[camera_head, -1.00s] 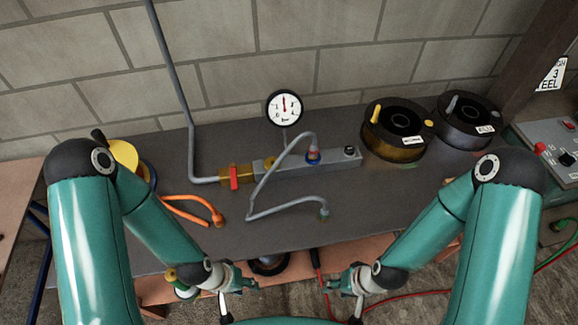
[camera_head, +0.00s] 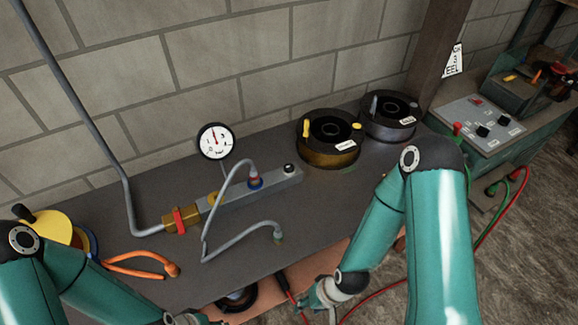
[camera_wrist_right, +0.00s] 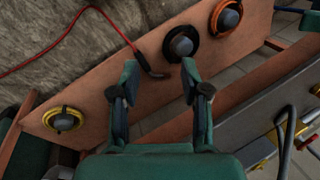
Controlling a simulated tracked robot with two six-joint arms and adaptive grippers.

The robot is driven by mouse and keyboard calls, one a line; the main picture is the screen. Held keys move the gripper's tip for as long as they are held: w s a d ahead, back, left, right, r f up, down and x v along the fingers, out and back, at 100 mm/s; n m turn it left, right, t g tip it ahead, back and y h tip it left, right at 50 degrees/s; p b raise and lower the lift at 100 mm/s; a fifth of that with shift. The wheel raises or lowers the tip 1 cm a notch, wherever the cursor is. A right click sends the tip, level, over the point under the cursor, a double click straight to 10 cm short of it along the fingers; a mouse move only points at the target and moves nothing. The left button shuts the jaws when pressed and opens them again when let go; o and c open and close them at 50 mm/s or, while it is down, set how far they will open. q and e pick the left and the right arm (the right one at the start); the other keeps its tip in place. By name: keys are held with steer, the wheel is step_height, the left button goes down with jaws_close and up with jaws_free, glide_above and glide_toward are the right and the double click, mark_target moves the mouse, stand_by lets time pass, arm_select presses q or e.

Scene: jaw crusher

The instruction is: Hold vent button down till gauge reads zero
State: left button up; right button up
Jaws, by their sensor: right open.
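The round white gauge (camera_head: 215,141) stands above the grey manifold block (camera_head: 230,200) on the dark bench; its needle points roughly straight up. I cannot read a label marking the vent button. My right gripper (camera_head: 318,298) is low in front of the bench, apart from the block. In the right wrist view its fingers (camera_wrist_right: 159,82) are open and empty. My left gripper (camera_head: 192,320) is mostly cut off by the bottom edge.
A red-handled yellow valve (camera_head: 180,220) joins the pipe to the block. A grey hose (camera_head: 240,247) loops over the bench. Two dark reels (camera_head: 329,140) stand at the back right. A control panel (camera_head: 480,125) is farther right. An orange-brown plank (camera_wrist_right: 160,65) lies below the right fingers.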

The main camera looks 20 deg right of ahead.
steer(key=shift+c, duration=0.2)
jaws_close()
stand_by(1.1)
